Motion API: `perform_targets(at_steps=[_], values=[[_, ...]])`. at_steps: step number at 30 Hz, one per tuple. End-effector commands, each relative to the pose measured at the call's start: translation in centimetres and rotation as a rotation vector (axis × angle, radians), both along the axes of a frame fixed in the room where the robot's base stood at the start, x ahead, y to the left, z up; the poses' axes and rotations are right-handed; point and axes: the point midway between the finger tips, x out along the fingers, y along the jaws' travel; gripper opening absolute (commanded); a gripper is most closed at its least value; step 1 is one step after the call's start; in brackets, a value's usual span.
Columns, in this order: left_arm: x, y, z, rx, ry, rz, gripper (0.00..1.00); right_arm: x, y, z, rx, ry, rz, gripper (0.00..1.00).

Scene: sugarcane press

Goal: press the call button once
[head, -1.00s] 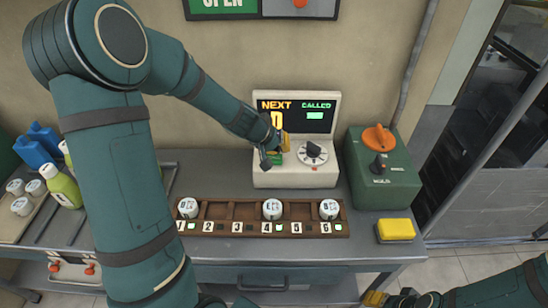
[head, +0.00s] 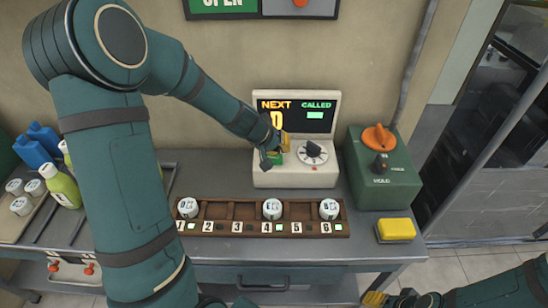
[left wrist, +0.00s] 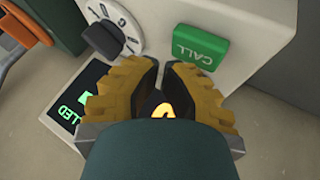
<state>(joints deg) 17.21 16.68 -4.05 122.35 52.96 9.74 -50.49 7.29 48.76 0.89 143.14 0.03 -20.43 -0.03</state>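The green call button (left wrist: 201,47) is on the pale front of the call unit (head: 296,178), and its label reads CALL in the left wrist view. In the head view my left gripper (head: 284,146) is in front of the unit and partly covers the button. In the left wrist view its yellow-padded fingers (left wrist: 160,72) look closed together, with nothing held. They appear close to the button but not on it. My right gripper (head: 374,299) is at the bottom edge of the head view, cut off, its finger state unclear.
A dial (head: 313,152) sits right of the button, below a screen reading NEXT and CALLED. A green box with an orange knob (head: 379,137) stands to the right.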

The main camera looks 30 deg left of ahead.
Motion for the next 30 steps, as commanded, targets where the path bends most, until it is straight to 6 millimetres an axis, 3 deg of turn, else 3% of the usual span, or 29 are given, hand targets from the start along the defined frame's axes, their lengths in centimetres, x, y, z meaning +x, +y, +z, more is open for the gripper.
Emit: perform_targets(at_steps=[6, 30], values=[[0.0, 0.01, -0.77, 0.0, 0.0, 0.0, 0.0, -0.01, 0.0, -0.96, 0.0, 0.0, 0.0, 0.47], [-0.01, 0.05, -1.12, 0.0, 0.001, 0.001, 0.0, 0.0, 0.0, -1.02, 0.0, 0.0, 0.0, 0.47]])
